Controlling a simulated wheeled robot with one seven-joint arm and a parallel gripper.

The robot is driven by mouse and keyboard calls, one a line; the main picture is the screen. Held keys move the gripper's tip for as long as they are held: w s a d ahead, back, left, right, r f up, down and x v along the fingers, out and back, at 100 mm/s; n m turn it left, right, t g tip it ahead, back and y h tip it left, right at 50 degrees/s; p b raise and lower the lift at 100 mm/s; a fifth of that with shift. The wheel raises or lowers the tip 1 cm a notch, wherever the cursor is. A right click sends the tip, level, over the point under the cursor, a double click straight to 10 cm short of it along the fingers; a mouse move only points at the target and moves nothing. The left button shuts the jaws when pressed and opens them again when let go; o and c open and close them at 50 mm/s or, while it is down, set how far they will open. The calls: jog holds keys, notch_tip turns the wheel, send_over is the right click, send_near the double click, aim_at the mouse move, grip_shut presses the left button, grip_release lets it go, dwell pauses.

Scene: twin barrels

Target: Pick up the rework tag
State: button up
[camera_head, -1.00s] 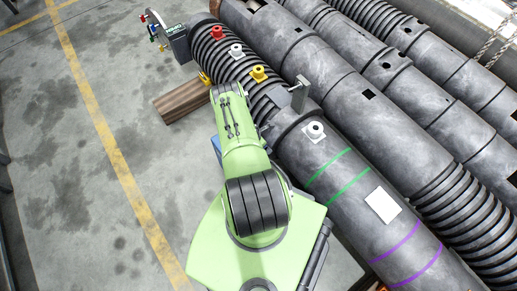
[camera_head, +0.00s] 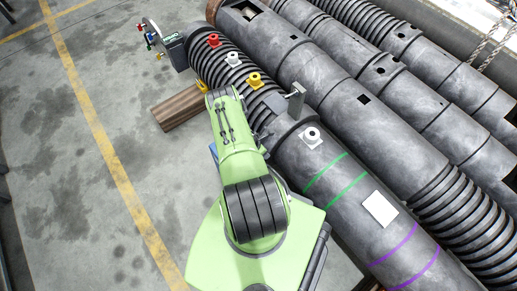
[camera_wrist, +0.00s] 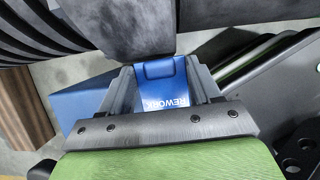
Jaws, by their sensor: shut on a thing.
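The rework tag (camera_wrist: 165,88) is a blue piece with white lettering that reads REWORK, seen upside down in the wrist view. My gripper (camera_wrist: 163,82) is shut on it, with one grey finger at each side of the tag. The tag's upper edge lies close to a dark grey barrel surface (camera_wrist: 130,25); I cannot tell whether they touch. In the head view my green arm covers the gripper and the tag.
A large ribbed barrel (camera_head: 325,165) with green and purple bands lies to the right, bearing red, white and yellow fittings. More barrels lie beyond it. A brown timber block (camera_head: 180,106) is on the floor. A blue surface (camera_wrist: 82,108) is beside my gripper. Floor at left is clear.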

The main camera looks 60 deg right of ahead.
jog(key=s+a+r+p, duration=0.2)
jog(key=s+a+r, duration=0.1)
jog(key=s, duration=0.2)
jog(key=s+a+r+p, duration=0.3)
jog(key=s, duration=0.3)
jog(key=shift+r, duration=0.25)
jog(key=shift+w+d, duration=0.1)
